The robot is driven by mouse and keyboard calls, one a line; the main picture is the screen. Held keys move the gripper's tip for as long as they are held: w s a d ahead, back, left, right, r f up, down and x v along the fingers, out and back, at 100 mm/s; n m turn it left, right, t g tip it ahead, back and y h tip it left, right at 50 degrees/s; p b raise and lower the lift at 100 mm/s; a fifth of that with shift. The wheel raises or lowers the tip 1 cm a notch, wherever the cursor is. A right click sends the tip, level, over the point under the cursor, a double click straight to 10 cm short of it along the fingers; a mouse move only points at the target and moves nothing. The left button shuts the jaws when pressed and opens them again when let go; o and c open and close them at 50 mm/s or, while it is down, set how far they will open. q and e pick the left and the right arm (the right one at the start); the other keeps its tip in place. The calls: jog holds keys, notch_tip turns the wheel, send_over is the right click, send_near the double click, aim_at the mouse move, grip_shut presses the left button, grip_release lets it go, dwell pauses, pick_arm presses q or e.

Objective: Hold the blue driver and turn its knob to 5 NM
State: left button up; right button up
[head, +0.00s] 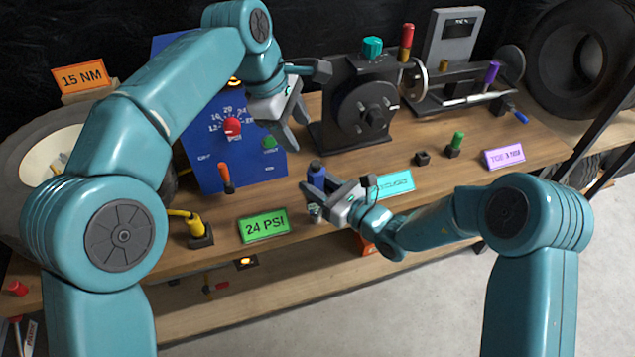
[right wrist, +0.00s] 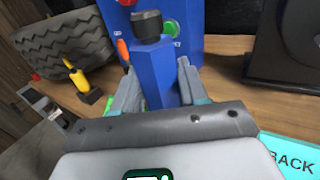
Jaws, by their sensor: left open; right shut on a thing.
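The blue driver (head: 316,174) stands upright at the front of the bench, in my right gripper (head: 322,197). In the right wrist view the driver's blue body (right wrist: 153,72) is between the two fingers (right wrist: 160,90), and its dark knob (right wrist: 147,24) sits on top, clear of them. No setting mark on the knob is readable. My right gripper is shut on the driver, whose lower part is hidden. My left gripper (head: 306,98) is open and empty, above and behind the driver, in front of the blue panel.
The blue panel (head: 208,150) has a red dial. A black machine (head: 360,110) with a teal knob stands right of it. A yellow-handled tool (head: 192,226) stands front left.

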aim_at(315, 163)
pick_arm(q)
jog(key=shift+w+d+f+m+t+y, duration=0.2)
jog(key=shift+d+f+m, duration=0.4)
jog(key=shift+f+m, duration=1.95)
jog(key=shift+w+d+f+m+y, duration=0.1)
jog(key=shift+d+f+m+y, duration=0.3)
jog(key=shift+m, duration=4.25)
jog(key=shift+w+d+f+m+t+y, duration=0.15)
jog(key=shift+d+f+m, duration=1.05)
jog(key=shift+m, duration=2.4)
jog(key=shift+a+f, duration=0.35)
jog(key=shift+a, duration=0.05)
